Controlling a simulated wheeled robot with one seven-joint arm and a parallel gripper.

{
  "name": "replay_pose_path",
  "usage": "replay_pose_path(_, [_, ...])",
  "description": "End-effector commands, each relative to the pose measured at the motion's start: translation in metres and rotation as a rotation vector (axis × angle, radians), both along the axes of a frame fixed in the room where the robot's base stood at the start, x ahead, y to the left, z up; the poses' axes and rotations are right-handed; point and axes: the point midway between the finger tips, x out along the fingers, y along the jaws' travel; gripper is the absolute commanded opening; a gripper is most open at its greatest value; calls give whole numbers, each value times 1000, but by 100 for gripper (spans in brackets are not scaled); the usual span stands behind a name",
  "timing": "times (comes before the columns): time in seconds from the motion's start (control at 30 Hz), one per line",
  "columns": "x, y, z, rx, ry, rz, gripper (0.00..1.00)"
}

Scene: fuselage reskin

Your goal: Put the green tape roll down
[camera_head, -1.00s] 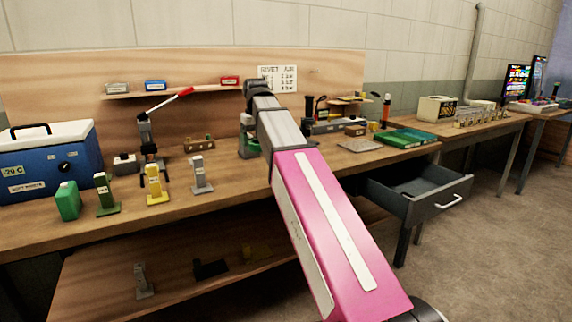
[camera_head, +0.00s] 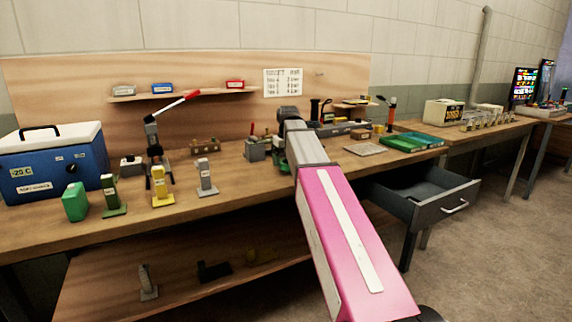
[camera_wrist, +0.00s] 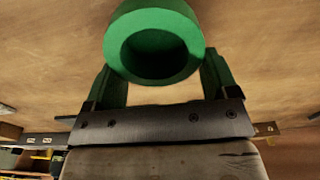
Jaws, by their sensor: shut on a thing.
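The green tape roll (camera_wrist: 183,62) shows in the wrist view as a thick ring with a dark hollow centre. My gripper (camera_wrist: 158,66) is shut on it, with one green finger on each side of the ring. A wooden surface lies behind the roll; I cannot tell whether the roll touches it.
A grey vise-like block (camera_head: 255,150) stands just left of my arm. An open drawer (camera_head: 425,200) juts from the bench front. Yellow (camera_head: 161,188) and grey (camera_head: 205,178) stands are left.

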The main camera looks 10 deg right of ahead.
Motion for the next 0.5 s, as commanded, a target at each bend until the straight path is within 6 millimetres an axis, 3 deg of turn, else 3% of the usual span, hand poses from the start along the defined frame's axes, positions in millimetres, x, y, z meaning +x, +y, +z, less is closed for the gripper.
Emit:
replay_pose_path(0.13, [-1, 0, -16, 0, 0, 0, 44])
replay_pose_path(0.5, [0, 0, -20, 0, 0, 0, 44])
